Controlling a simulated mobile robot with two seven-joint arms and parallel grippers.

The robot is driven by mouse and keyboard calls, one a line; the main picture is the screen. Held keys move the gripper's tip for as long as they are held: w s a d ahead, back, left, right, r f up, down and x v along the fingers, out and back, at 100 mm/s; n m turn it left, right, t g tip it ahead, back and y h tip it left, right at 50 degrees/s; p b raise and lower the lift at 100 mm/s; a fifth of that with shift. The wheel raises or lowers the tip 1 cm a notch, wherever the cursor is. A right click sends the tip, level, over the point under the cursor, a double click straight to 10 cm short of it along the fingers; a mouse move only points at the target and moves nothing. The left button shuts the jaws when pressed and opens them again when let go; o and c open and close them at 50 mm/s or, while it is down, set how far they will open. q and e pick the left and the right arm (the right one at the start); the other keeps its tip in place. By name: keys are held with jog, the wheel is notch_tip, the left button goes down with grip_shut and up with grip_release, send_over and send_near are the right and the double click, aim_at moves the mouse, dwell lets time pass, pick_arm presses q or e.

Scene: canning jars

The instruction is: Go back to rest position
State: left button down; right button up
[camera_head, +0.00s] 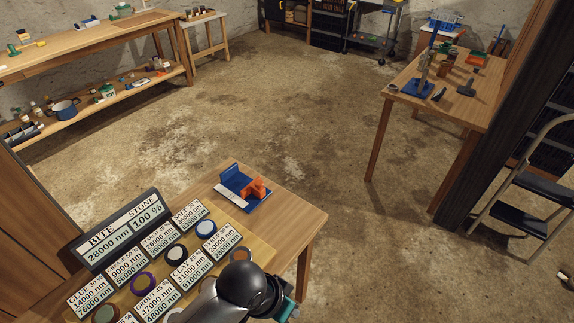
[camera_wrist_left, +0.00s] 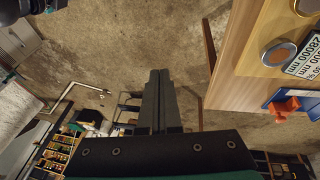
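My left gripper (camera_wrist_left: 158,78) is shut in the left wrist view, its two dark fingers side by side with nothing seen between them. It points over the bare floor, beside the table edge. In the head view my dark arm comes up at the bottom over the near table's front edge, with a teal part of the left gripper (camera_head: 285,308) beside it; the fingertips are hidden there. My right gripper is in neither view.
The near table (camera_head: 305,228) holds a sign (camera_head: 117,232), several label cards, round coloured discs and a blue holder (camera_head: 236,178) with an orange piece (camera_head: 254,188). A step stool (camera_head: 535,200) and a workbench (camera_head: 411,76) stand right. The middle floor is clear.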

pick_arm(q)
jog(key=s+a+r+n+t+y, duration=0.1)
jog(key=s+a+r+n+y, duration=0.15)
jog(key=a, duration=0.65)
jog(key=s+a+r+n+t+y, duration=0.1)
jog(key=s+a+r+n, duration=0.25)
jog(key=a, duration=0.45)
notch_tip(320, 180, down, 32)
jog(key=s+m+g+b, duration=0.1)
jog(key=s+b, duration=0.1)
jog(key=b, duration=0.8)
jog(key=s+a+f+b, duration=0.1)
jog(key=s+f+b, duration=0.4)
jog(key=s+f, duration=0.3)
jog(key=s+a+f+g+b, duration=0.1)
jog(key=s+f+b, duration=0.4)
jog(key=f, duration=1.1)
jog(key=s, duration=0.2)
jog(key=shift+s+a+g, duration=0.25)
jog(key=shift+s+g, duration=0.05)
jog(key=shift+s, duration=0.05)
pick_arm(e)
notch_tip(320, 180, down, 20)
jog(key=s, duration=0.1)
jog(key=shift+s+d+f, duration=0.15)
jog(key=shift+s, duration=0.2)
